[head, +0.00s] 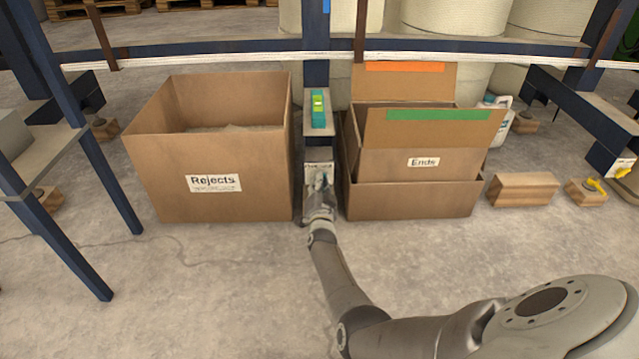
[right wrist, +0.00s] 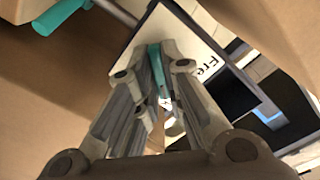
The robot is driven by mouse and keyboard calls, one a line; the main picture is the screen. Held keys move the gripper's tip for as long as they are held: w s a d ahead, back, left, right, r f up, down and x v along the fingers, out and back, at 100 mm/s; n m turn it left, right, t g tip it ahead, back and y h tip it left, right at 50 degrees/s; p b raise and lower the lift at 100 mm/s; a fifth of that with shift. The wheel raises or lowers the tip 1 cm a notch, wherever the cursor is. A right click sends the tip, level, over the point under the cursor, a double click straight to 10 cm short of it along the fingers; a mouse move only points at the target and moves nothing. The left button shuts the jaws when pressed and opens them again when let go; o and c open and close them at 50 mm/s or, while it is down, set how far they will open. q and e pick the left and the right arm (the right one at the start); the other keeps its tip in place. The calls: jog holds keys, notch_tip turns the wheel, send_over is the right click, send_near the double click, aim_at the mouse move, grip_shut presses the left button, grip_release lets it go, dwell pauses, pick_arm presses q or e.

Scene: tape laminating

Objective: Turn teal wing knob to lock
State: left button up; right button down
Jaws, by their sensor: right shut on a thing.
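A teal wing knob (right wrist: 155,63) shows as a narrow teal strip between my fingers in the right wrist view; most of it is hidden by them. My right gripper (right wrist: 160,70) is shut on it. In the head view my right gripper (head: 319,181) is low in the gap between two cardboard boxes, in front of a small pale plate (head: 318,167), and it hides the knob there. A white panel with partly hidden lettering (right wrist: 200,62) lies beyond the fingers in the right wrist view. My left gripper is not in view.
The Rejects box (head: 215,185) stands close on the left, and the Ends box (head: 415,200) close on the right. A teal and yellow-green block (head: 318,110) sits on a ledge above. Another teal bar (right wrist: 62,15) shows at upper left in the wrist view. Front floor is open.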

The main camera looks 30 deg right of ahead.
aim_at(319, 149)
jog(key=shift+m, duration=0.7)
jog(key=c, duration=1.5)
grip_release()
jog(key=shift+c, duration=0.2)
notch_tip(319, 149, up, 9)
jog(key=shift+w+a, duration=0.1)
jog(key=shift+r, duration=0.5)
